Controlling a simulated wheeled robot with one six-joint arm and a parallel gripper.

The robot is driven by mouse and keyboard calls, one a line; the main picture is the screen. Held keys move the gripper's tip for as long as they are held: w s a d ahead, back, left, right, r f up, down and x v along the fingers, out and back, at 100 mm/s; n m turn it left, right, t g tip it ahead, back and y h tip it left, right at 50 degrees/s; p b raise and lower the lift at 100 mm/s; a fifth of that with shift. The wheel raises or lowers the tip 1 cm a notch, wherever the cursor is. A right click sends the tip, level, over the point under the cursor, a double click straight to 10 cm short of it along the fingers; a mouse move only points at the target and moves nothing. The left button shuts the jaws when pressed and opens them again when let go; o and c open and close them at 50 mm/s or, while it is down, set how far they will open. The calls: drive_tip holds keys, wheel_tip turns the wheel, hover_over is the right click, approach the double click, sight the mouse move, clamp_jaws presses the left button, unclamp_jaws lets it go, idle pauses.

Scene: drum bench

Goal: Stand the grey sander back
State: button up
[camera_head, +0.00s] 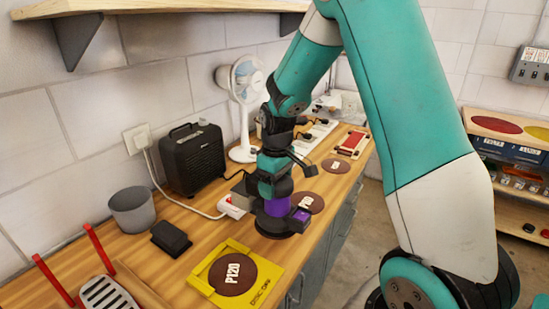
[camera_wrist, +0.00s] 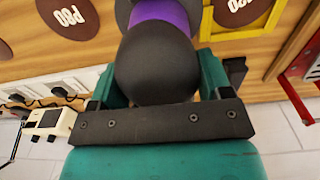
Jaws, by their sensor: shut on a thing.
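A sander (camera_head: 279,207) with a purple body and dark grey parts is upright in my gripper (camera_head: 272,188), low over the wooden bench; I cannot tell whether its base touches the bench. In the wrist view the sander's round dark grey top (camera_wrist: 155,62) sits between the two teal fingers of my gripper (camera_wrist: 160,85), with the purple band beyond it. The fingers are shut on it. A yellow tray (camera_head: 208,270) holding a brown P120 disc (camera_head: 233,274) lies in front of it. My gripper hides part of the sander.
A brown P80 disc (camera_head: 307,203) lies just behind the sander, with another disc (camera_head: 336,166) farther back. A black heater-like box (camera_head: 193,158), grey cup (camera_head: 132,210), black block (camera_head: 171,238) and white fan (camera_head: 243,105) stand along the wall side. A red rack (camera_head: 92,250) stands at the near left.

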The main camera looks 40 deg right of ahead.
sight(276, 207)
drive_tip(key=shift+f+p, duration=0.65)
drive_tip(key=shift+f, duration=2.8)
drive_tip(key=shift+s+f+b, duration=0.1)
drive_tip(key=shift+f+b, duration=0.3)
drive_tip(key=shift+f, duration=0.1)
